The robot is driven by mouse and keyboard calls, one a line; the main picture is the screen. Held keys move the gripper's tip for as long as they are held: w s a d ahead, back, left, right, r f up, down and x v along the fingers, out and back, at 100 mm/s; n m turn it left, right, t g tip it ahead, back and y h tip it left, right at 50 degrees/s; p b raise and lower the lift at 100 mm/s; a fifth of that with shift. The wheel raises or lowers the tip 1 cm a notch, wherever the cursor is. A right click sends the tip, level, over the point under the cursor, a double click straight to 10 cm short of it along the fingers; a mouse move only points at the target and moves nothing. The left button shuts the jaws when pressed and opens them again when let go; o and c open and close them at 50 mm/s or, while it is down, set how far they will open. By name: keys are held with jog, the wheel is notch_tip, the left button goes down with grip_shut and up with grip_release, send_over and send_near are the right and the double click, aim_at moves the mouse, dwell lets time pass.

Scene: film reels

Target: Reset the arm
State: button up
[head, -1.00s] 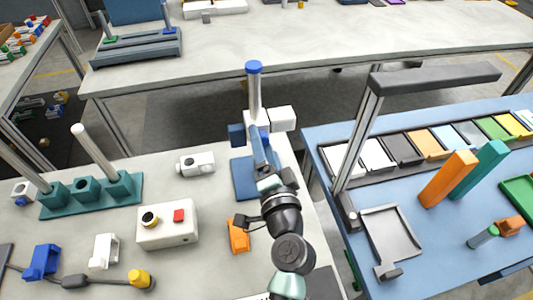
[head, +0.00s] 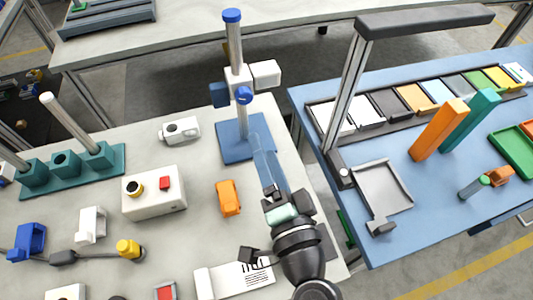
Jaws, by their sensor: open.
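My arm comes up from the bottom of the head view, right of centre. My gripper (head: 268,168) is open. It is over the right part of the near white table (head: 215,258), just in front of a blue base plate (head: 232,148) with an upright metal post (head: 236,45). Its long bluish end overlaps the plate's right edge in the picture, and I cannot tell the gap between them. I see nothing held. Part of the tabletop is hidden behind my arm.
An orange block (head: 228,198) and a white box with a red button (head: 152,193) lie left of my arm. A teal stand (head: 68,168) is farther left. At right, a blue table (head: 440,215) carries a dark grey gantry (head: 425,20) and a grey tray (head: 384,188).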

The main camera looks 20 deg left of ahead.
jog(key=shift+w+r, duration=0.1)
dwell(0.3)
jog(key=w+d+r+n+t+h+p, duration=0.1)
jog(key=w+r+n+t+p, duration=0.1)
jog(key=r, duration=0.8)
jog(key=w+d+r+n+t+h+p, duration=0.1)
jog(key=w+r+n+t, duration=0.1)
jog(key=r, duration=0.8)
jog(key=w+d+r+n+t+h+p, duration=0.1)
jog(key=w+d+r+n+p, duration=0.15)
jog(key=r, duration=0.75)
jog(key=s+d+r+t+h+p, duration=0.1)
jog(key=s+d+r+t+h, duration=0.1)
jog(key=r, duration=0.9)
jog(key=s+d+r+t+h+p, duration=0.1)
jog(key=s+r+t+h, duration=0.4)
jog(key=r, duration=0.6)
jog(key=shift+s+d+r, duration=0.35)
jog(key=shift+s+d, duration=0.25)
jog(key=shift+s, duration=0.1)
